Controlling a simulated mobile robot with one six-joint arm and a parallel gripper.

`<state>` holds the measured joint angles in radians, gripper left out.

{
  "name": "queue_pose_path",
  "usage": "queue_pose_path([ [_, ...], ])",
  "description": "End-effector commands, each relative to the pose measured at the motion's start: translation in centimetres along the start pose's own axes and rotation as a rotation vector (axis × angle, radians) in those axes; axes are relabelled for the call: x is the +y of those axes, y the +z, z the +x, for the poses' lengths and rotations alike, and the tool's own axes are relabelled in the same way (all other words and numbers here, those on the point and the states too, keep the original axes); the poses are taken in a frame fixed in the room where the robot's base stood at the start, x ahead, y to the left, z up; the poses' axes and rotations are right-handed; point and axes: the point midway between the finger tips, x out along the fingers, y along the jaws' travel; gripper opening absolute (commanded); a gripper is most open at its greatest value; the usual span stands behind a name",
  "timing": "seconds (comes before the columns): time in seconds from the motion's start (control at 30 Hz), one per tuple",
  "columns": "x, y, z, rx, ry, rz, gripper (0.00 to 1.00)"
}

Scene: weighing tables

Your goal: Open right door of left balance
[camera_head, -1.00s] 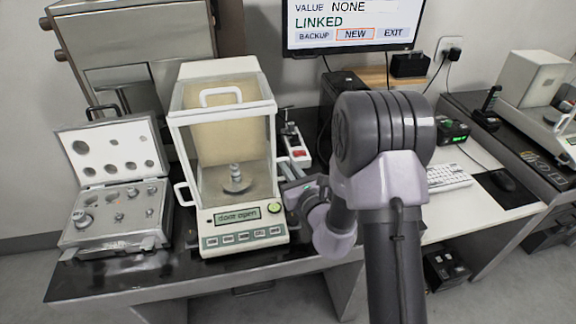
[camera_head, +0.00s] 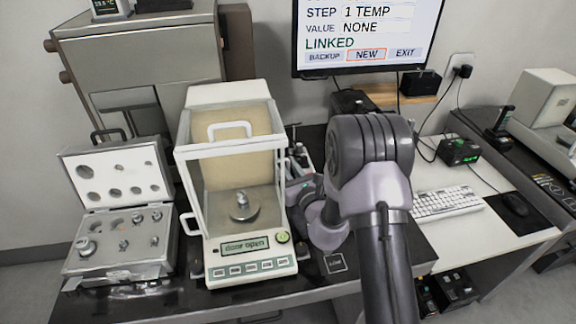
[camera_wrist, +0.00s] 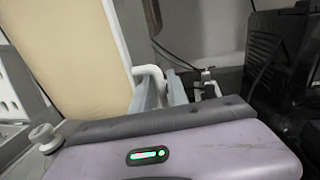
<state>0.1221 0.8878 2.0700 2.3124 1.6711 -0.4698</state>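The left balance (camera_head: 250,270) stands on the dark table in the head view; its display (camera_head: 245,246) reads "door open". A metal weight (camera_head: 242,199) sits on its pan (camera_head: 244,213). My gripper (camera_wrist: 163,94) is at the balance's right side, mostly hidden behind my arm in the head view. In the wrist view the white handle (camera_wrist: 148,71) of the right door passes down between the two grey fingers, which stand close together around it. The fingers look shut on the handle, though their tips are partly hidden by my wrist housing. The door panel is hard to make out.
An open weight case (camera_head: 117,258) stands left of the balance. Tools lie behind my gripper, and a monitor (camera_head: 367,35) hangs at the back. A keyboard (camera_head: 447,203) lies on the white desk to the right. A second balance (camera_head: 545,105) stands at far right.

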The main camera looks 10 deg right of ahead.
Motion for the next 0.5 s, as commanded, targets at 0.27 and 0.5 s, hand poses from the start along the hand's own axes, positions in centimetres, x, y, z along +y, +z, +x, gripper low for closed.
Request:
queue_pose_path([
  [0.27, 0.0, 0.1, -0.1, -0.001, 0.0, 0.0, 0.2],
  [0.5, -0.1, 0.1, -3.9, 0.002, -0.001, 0.002, 0.2],
])
